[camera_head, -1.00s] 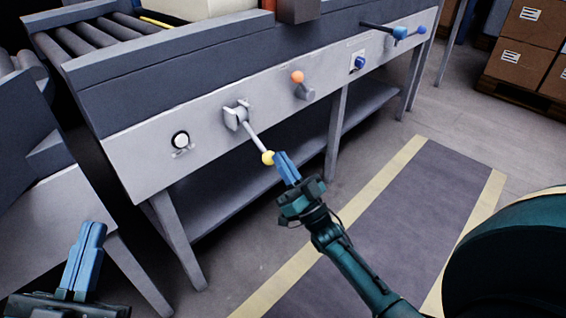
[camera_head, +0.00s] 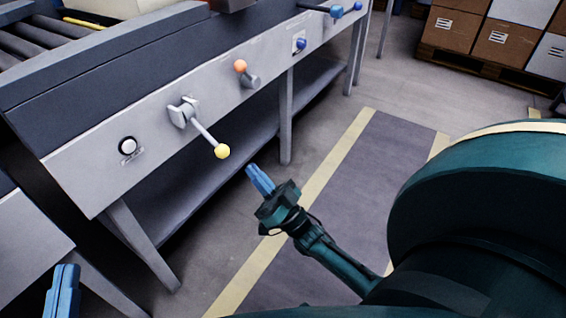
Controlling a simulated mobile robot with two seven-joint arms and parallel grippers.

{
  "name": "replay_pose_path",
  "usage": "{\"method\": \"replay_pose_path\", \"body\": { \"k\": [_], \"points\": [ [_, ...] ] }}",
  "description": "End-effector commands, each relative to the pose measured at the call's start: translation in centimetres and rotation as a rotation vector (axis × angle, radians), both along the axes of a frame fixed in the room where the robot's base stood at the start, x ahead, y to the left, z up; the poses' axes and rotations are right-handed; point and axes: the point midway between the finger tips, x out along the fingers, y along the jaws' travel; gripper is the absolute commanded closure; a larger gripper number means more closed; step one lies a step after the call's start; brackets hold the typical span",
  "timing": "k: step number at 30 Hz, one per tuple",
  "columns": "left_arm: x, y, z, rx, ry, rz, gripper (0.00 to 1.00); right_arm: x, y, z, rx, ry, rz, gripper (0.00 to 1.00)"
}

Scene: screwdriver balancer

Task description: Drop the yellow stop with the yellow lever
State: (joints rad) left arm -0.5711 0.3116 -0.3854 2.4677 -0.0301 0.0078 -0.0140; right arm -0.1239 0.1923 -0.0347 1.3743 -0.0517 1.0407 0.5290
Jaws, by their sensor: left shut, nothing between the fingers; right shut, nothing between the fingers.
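The yellow lever hangs from a grey bracket on the conveyor's front panel, its rod slanting down to the right and ending in a yellow knob (camera_head: 222,151). My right gripper (camera_head: 255,176) is shut and empty, a little to the right of and below the knob, with a gap between them. A yellow bar (camera_head: 82,23), which looks like the yellow stop, shows by the rollers at the top left; its height is hard to tell. My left gripper (camera_head: 63,285) is shut and empty at the bottom left, partly out of frame.
The front panel (camera_head: 75,165) also carries a white button (camera_head: 128,146), an orange-knobbed lever (camera_head: 240,67), a blue switch (camera_head: 300,44) and a blue-knobbed lever (camera_head: 336,11). Boxes (camera_head: 500,45) stand on a pallet at the back right. The floor before the conveyor is clear.

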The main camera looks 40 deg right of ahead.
Motion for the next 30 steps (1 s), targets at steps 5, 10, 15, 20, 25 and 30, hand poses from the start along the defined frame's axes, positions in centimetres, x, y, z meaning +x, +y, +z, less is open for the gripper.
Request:
{"method": "replay_pose_path", "body": {
  "k": [5, 10, 15, 20, 25, 30],
  "points": [
    [-0.3, 0.1, -0.2, 0.013, 0.052, 0.012, 1.00, -4.1, -1.2, 0.4, -0.001, 0.000, -0.001, 1.00],
    [-0.2, 0.2, -0.2, 0.033, 0.047, 0.022, 1.00, -6.7, -2.0, 0.4, 0.001, -0.005, -0.001, 1.00],
    [-0.2, 0.3, -0.3, 0.042, 0.046, 0.027, 1.00, -7.8, -2.3, 0.4, 0.001, -0.008, -0.002, 1.00],
    [-0.2, 0.3, -0.3, 0.043, 0.046, 0.027, 1.00, -7.9, -2.4, 0.4, 0.002, -0.009, -0.002, 1.00],
    [-0.2, 0.3, -0.3, 0.043, 0.045, 0.027, 1.00, -7.8, -2.4, 0.4, 0.002, -0.010, -0.002, 1.00],
    [-0.2, 0.3, -0.3, 0.043, 0.045, 0.027, 1.00, -7.8, -2.4, 0.4, 0.002, -0.010, -0.002, 1.00]
  ]
}}
